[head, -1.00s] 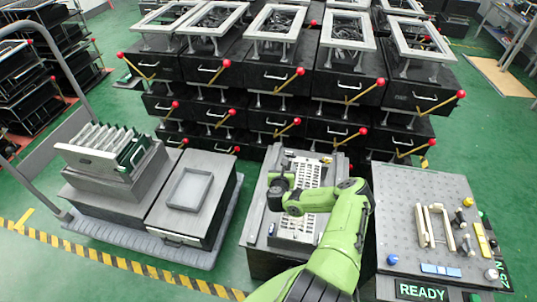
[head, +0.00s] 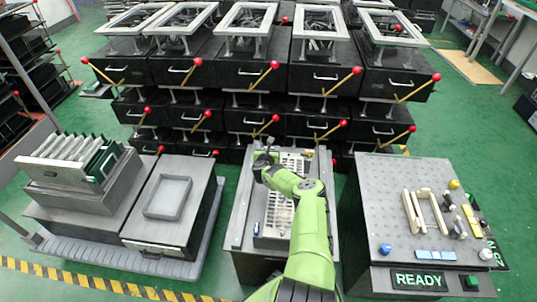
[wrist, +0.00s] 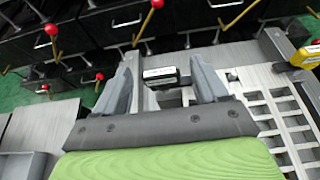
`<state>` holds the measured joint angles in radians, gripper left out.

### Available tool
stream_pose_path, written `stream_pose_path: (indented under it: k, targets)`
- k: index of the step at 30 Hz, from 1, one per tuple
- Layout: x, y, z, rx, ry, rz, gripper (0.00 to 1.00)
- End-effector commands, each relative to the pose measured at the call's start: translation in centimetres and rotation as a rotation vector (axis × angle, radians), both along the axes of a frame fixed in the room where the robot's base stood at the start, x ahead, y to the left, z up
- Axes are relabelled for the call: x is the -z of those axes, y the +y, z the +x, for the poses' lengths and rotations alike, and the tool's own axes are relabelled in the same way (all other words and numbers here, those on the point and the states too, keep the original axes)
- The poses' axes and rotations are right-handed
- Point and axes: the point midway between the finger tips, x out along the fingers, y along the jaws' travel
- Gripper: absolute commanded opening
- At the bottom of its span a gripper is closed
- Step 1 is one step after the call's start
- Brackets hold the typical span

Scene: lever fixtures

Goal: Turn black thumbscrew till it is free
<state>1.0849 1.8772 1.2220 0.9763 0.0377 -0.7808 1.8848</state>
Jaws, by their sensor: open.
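My gripper (head: 265,158) is over the far left end of the slotted metal fixture (head: 254,230) in the head view. In the wrist view my gripper (wrist: 161,66) is open, with its two grey fingers apart. A small dark block with a pale top strip (wrist: 160,76) shows between and beyond the fingers. I cannot tell whether this block is the black thumbscrew or part of it. No contact between it and the fingers is visible. My arm hides part of the fixture in the head view.
Black drawer units with red-balled levers (head: 274,65) stand close behind the fixture. A perforated board (head: 380,185) with several small parts stands to the right. A grey cart with a tray (head: 168,197) stands to the left. A yellow piece (wrist: 306,56) is right of my gripper.

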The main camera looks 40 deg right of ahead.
Motion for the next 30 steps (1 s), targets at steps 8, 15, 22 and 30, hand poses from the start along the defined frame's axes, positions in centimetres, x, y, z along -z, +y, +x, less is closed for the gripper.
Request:
stream_pose_path:
  k: [8,15,22,30]
  targets:
    - [-0.1,-0.1,0.07,0.0,0.0,0.0,0.68]
    - [-0.1,-0.09,0.06,0.0,0.001,-0.001,0.31]
    - [-0.09,-0.1,0.03,-0.005,0.0,-0.002,0.16]
    - [-0.06,-0.29,-0.17,-0.086,0.0,-0.002,0.16]
